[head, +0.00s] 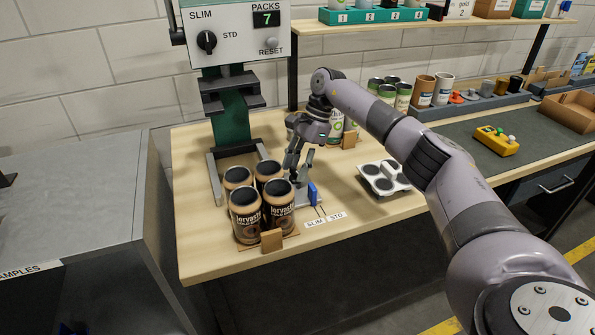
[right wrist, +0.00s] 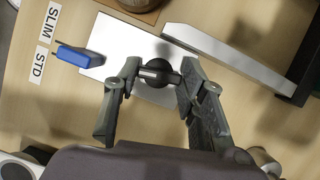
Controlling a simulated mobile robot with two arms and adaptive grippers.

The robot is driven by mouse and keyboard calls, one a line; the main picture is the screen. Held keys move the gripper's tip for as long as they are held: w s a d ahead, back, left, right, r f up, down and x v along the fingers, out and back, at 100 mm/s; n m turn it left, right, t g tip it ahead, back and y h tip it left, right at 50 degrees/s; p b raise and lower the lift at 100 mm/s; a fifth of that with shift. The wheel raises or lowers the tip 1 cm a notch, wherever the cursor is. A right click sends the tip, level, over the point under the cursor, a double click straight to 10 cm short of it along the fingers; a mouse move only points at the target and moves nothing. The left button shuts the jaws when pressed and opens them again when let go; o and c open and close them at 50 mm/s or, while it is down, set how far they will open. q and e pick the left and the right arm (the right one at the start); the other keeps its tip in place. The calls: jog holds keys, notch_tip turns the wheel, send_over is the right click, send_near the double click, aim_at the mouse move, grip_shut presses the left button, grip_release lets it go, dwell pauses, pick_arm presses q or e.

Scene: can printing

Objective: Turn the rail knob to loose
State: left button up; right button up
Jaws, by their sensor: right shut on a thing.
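The rail knob (right wrist: 158,72) is a round black knob with a pale line across its bar, on a silver plate (right wrist: 132,43). My right gripper (right wrist: 156,84) is shut on it from above, one finger on each side. In the head view the right gripper (head: 300,172) hides the knob. A blue tab (right wrist: 75,56) sticks out from the plate's edge beside the SLIM and STD labels; it also shows in the head view (head: 313,193). I cannot tell whether the knob is tight or loose. My left gripper is not in view.
Several brown-labelled cans (head: 246,213) stand together left of the gripper, by a rail (head: 216,180). A press with a SLIM/STD dial (head: 207,41) stands behind. A white holder (head: 383,178) lies to the right. The table's front right is clear.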

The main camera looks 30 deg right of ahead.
jog(key=shift+w+n, duration=0.1)
jog(key=shift+n, duration=0.5)
jog(key=shift+r+g+b, duration=0.1)
jog(key=shift+g+b, duration=0.2)
jog(key=o, duration=0.9)
jog(key=v, duration=1.2)
